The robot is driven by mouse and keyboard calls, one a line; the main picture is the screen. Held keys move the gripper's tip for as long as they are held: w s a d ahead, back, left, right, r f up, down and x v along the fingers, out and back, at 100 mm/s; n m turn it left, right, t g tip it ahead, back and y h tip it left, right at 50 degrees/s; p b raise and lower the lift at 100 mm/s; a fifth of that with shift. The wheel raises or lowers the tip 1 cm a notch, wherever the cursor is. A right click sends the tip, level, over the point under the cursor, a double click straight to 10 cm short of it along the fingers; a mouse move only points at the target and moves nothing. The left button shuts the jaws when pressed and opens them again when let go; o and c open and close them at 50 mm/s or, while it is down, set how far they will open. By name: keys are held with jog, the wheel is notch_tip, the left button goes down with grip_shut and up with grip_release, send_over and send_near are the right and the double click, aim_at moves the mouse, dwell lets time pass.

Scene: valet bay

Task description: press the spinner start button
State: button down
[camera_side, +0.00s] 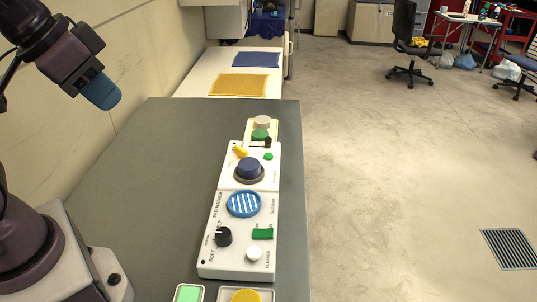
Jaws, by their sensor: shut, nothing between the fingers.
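A white control panel (212,255) with small lettering, partly readable as "pad washer", lies on the dark grey bench. On it are a blue domed knob (248,168) on a dark ring, a small green button (268,156), a yellow lever (240,152), a blue striped disc (243,204), a black dial (223,237), a green rocker (262,232) and a white round button (254,253). I cannot tell which one is the spinner start button. My gripper (103,92), with a blue end, is shut and empty, up and left of the panel, well apart from it.
Behind the panel stands a smaller unit with a green dome (260,135). At the near edge are a green-topped piece (188,293) and a yellow round piece (246,296). The grey bench (140,180) is clear left of the panel. A wall runs along the left.

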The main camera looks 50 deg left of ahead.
jog(key=n+h, duration=0.1)
jog(key=n, duration=0.4)
send_near(267, 154)
jog(key=shift+g, duration=0.4)
jog(key=s+r, duration=0.1)
jog(key=s+d, duration=0.1)
jog(key=s+d+r, duration=0.1)
jog(key=s, duration=0.1)
jog(key=shift+r, duration=0.3)
jog(key=w+a+r+n+t, duration=0.1)
jog(key=w+n+t, duration=0.2)
jog(key=w, duration=0.5)
jog(key=shift+w+r+t+y, duration=0.3)
jog(key=shift+r+t, duration=0.05)
jog(key=shift+t, duration=0.35)
jog(key=shift+a+f, duration=0.1)
jog(key=shift+f, duration=4.35)
